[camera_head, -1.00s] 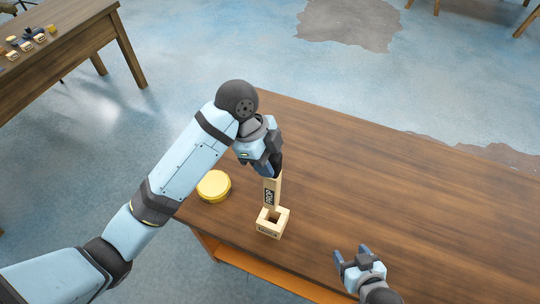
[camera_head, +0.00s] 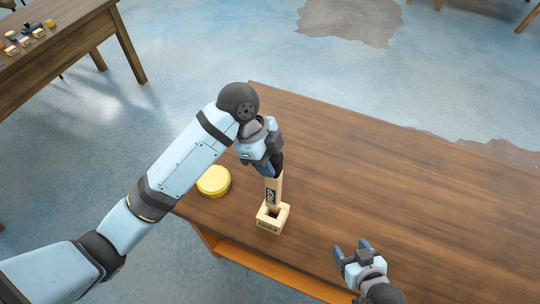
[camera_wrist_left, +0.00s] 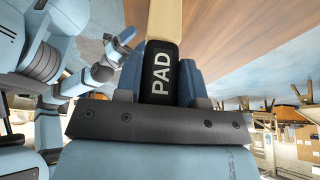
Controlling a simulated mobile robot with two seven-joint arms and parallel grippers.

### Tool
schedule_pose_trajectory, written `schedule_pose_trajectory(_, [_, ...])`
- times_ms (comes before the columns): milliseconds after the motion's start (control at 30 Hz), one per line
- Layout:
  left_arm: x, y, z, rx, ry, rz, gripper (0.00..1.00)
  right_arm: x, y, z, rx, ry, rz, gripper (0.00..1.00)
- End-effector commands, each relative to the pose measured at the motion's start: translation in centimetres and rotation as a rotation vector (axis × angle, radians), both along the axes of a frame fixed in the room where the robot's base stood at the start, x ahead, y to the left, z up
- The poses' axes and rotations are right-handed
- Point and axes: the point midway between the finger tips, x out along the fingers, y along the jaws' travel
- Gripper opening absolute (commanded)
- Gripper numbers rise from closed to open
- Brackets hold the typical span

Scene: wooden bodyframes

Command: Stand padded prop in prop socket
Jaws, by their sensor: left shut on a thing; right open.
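The padded prop (camera_head: 275,187) is a pale wooden bar with a black PROP label; it stands roughly upright. My left gripper (camera_head: 274,168) is shut on its upper end. In the left wrist view the black pad (camera_wrist_left: 160,75), marked PAD, sits between the jaws. The prop socket (camera_head: 268,226) is a small square wooden block with an opening on top, near the table's front edge. The prop's lower end is at the socket's opening; I cannot tell whether it is inside or just above. My right gripper (camera_head: 352,247) is open and empty, right of the socket.
A round yellow tin (camera_head: 213,181) stands on the wooden table (camera_head: 400,190), left of the socket and close to my left arm. The table's right and far parts are clear. Another table (camera_head: 70,45) with small objects is at the upper left.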

Motion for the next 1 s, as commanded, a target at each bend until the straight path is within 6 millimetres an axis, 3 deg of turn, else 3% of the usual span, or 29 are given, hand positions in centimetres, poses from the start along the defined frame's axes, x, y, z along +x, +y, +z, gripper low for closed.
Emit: schedule_pose_trajectory(1000, [0.0,0.0,-6.2,0.0,0.0,-0.001,0.06,0.1,0.2,-1.2,-0.002,-0.005,0.01,0.66])
